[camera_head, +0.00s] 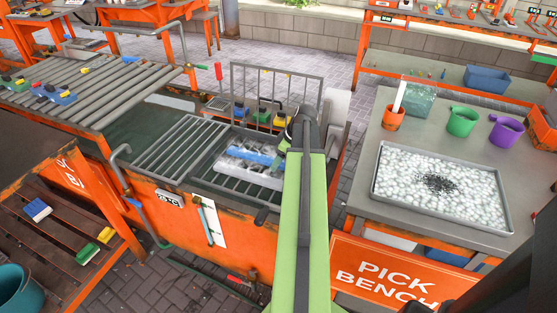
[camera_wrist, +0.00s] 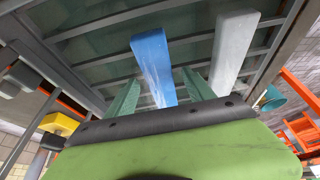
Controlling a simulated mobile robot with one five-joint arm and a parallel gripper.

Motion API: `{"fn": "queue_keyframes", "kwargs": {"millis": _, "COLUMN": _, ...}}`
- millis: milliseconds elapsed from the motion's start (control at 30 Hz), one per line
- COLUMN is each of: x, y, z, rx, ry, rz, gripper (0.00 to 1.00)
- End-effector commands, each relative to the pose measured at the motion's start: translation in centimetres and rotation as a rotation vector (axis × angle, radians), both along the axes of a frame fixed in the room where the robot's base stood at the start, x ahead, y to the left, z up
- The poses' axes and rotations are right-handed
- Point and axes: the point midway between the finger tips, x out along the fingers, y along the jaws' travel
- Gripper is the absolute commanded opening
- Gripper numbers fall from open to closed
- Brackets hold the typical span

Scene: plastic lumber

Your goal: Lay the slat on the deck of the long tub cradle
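A blue slat (camera_head: 255,153) lies among pale slats (camera_head: 248,172) on the dark bar deck (camera_head: 212,177) of the orange tub (camera_head: 220,240). The blue slat also shows in the wrist view (camera_wrist: 152,58), with a pale grey slat (camera_wrist: 232,50) to its right, both over the deck bars. My gripper (camera_wrist: 160,82) has two green fingers standing apart on either side of the blue slat. A gap shows at the right finger; contact at the left finger is unclear. In the head view my arm hides the gripper and part of the deck.
An upright wire rack (camera_head: 275,85) stands behind the deck, with yellow and green blocks by it. A roller table (camera_head: 90,85) is at left. The pick bench (camera_head: 370,150) at right holds a tray of white pellets (camera_head: 440,188), a green jug (camera_head: 462,121) and a purple jug (camera_head: 506,131).

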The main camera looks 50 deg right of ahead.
Motion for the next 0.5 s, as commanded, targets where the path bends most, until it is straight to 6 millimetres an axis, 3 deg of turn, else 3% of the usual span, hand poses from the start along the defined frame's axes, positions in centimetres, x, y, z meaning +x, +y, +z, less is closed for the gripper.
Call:
{"fn": "queue_keyframes", "kwargs": {"millis": 267, "x": -0.1, "y": 0.0, "z": 0.2, "rx": 0.0, "ry": 0.001, "rz": 0.0, "gripper": 0.61}}
{"fn": "queue_keyframes", "kwargs": {"millis": 367, "x": -0.4, "y": -0.1, "z": 1.2, "rx": 0.0, "ry": 0.0, "rz": -0.001, "gripper": 0.61}}
{"fn": "queue_keyframes", "kwargs": {"millis": 500, "x": -1.4, "y": -0.4, "z": 4.2, "rx": 0.0, "ry": 0.0, "rz": -0.003, "gripper": 0.61}}
